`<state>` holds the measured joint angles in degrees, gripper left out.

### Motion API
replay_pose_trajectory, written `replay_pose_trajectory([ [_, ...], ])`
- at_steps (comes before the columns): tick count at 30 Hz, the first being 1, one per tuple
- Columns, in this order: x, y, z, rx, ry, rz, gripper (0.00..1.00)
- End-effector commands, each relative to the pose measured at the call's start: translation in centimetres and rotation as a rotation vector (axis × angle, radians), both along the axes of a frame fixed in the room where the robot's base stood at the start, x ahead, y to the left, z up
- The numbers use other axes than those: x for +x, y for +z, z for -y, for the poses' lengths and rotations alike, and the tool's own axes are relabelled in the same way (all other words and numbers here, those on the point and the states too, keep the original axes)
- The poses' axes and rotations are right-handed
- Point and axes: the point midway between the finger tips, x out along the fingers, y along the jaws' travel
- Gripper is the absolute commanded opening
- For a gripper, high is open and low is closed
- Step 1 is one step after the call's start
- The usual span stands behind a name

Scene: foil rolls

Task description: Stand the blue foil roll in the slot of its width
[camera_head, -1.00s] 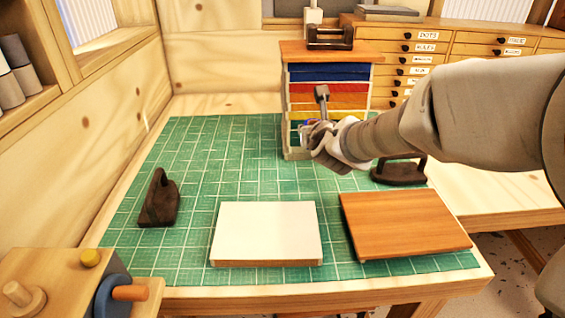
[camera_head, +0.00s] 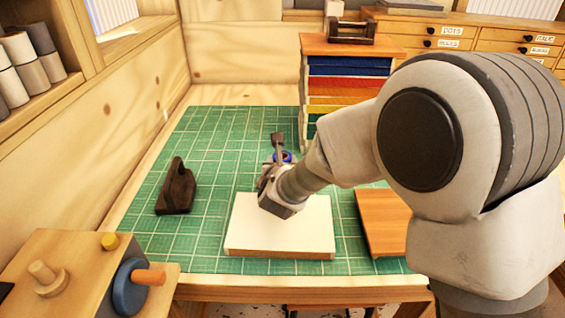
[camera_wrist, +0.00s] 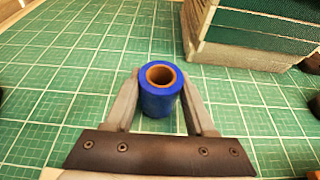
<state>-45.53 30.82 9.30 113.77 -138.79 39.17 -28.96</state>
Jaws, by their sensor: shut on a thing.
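The blue foil roll (camera_wrist: 160,100) is a short cylinder with a brown cardboard core. It is upright between the two fingers of my gripper (camera_wrist: 162,104) in the wrist view, with its open end facing the camera. In the head view only a bit of the blue roll (camera_head: 286,157) shows beside my gripper (camera_head: 278,164), above the green mat near the white board. The wooden-topped rack (camera_head: 352,43) has stacked coloured layers, blue, red, orange, yellow and green. It stands behind and right of my gripper; my arm hides its lower right part. Its slot widths cannot be told.
A white board (camera_head: 280,240) and a brown wooden board (camera_head: 380,215) lie on the green mat (camera_head: 225,145). A dark handled block (camera_head: 176,190) stands at left. A wooden unit with a blue wheel (camera_head: 130,288) is at front left. The mat's back left is clear.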

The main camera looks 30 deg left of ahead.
Motion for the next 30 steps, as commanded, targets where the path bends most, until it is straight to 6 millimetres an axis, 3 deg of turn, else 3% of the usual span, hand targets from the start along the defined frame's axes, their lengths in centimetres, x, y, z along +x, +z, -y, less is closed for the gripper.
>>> replay_pose_trajectory([
  [12, 0.04, -0.64, 0.01, 0.003, -0.001, 0.001, 0.0],
  [13, 0.03, -0.55, 0.02, 0.002, 0.0, 0.001, 0.58],
  [18, 0.03, -0.49, 0.03, 0.001, 0.0, 0.0, 0.85],
  [30, 0.01, 0.1, 0.02, 0.001, 0.0, 0.0, 0.85],
])
